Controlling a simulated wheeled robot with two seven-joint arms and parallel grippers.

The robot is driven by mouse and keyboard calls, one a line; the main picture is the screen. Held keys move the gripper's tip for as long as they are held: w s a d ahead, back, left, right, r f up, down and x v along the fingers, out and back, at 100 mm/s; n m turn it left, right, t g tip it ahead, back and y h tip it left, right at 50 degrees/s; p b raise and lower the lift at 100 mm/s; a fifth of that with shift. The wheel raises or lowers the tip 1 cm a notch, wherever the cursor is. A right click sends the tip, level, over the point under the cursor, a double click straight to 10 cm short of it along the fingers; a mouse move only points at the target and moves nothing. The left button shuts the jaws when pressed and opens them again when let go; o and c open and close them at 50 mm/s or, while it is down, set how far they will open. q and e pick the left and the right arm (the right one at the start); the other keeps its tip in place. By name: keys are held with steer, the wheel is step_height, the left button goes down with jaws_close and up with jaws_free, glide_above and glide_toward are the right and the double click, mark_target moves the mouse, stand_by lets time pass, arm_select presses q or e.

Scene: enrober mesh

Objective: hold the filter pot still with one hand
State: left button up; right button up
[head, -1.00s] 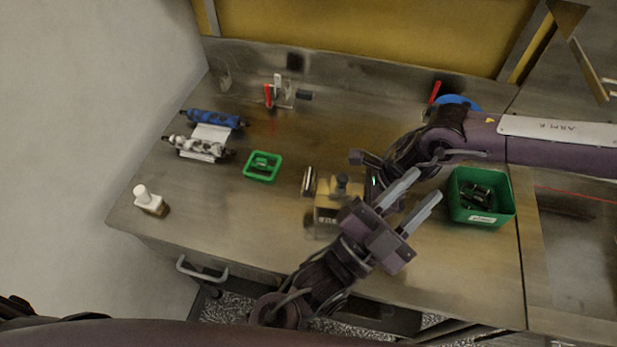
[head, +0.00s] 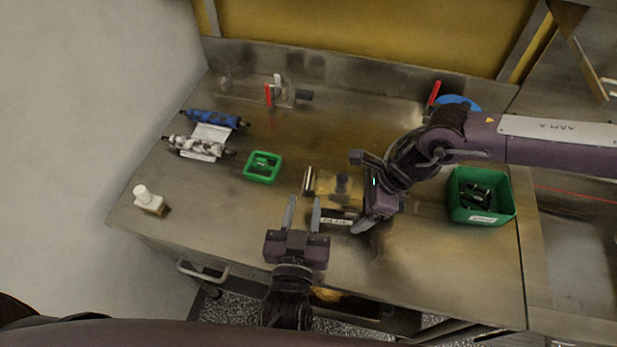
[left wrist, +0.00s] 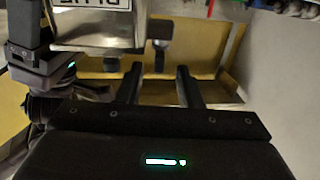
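What I take to be the filter pot (head: 332,190) is a boxy metal and brass-coloured body with a dark knob and a front label, standing on the steel bench in the head view. In the left wrist view, its labelled metal side (left wrist: 95,28) shows at the upper left. My left gripper (head: 304,201) is open and empty, just left and in front of the pot; its two parted fingers show in the left wrist view (left wrist: 160,78). My right gripper (head: 366,218) is at the pot's right side. Its grip is hidden, so I cannot tell whether it touches the pot.
A short metal cylinder (head: 309,180) stands left of the pot. A small green tray (head: 247,176) is further left, and a green bin (head: 510,205) with dark parts is at the right. Blue and mottled rollers (head: 212,118) and a white-capped bottle (head: 148,200) are at the left.

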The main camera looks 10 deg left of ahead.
mark_target(311, 168)
arm_select(q)
steer(key=w, duration=0.6)
steer(key=shift+w, duration=0.4)
steer(key=shift+d, duration=0.1)
jaws_close()
